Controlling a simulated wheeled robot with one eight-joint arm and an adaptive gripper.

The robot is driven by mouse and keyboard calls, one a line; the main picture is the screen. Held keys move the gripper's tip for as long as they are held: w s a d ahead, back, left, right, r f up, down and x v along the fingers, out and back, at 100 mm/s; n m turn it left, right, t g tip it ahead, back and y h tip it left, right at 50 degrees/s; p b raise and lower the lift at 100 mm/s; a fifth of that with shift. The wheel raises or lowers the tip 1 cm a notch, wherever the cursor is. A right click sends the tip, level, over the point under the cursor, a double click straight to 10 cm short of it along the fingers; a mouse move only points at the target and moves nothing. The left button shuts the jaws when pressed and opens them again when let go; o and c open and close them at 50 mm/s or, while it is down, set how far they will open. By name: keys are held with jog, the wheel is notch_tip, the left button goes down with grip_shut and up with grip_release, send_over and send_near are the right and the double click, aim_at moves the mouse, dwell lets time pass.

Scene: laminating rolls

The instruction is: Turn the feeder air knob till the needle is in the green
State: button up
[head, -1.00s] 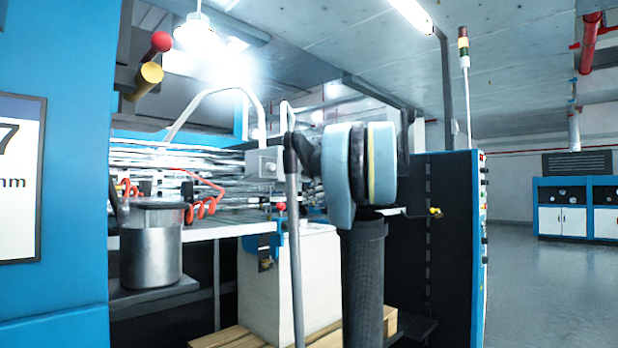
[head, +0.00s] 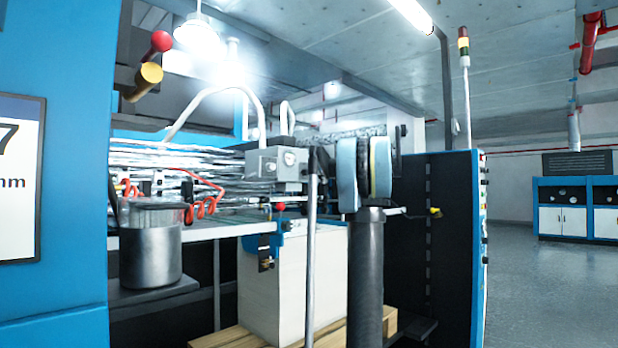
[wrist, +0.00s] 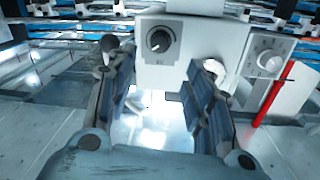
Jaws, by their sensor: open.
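A light grey control box (wrist: 195,55) fills the upper middle of the wrist view. A round dark knob with a pale pointer line (wrist: 160,40) is on its front face. My gripper (wrist: 158,70) is open and empty, its two dark fingers apart. The knob shows just above the gap between the fingertips, not held. In the head view the grey box (head: 265,165) stands left of my arm, with a small round white face (head: 289,158) on it. I cannot make out a needle or a green zone there.
To the right in the wrist view is a pale panel with a marked dial (wrist: 267,58), and a red rod (wrist: 272,95) beside it. Open floor (head: 540,285) lies at right.

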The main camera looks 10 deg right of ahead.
aim_at(308, 172)
jog(key=x, duration=1.1)
jog(key=shift+w, duration=0.15)
jog(key=c, duration=1.1)
jog(key=shift+a, duration=0.25)
jog(key=shift+d, duration=0.2)
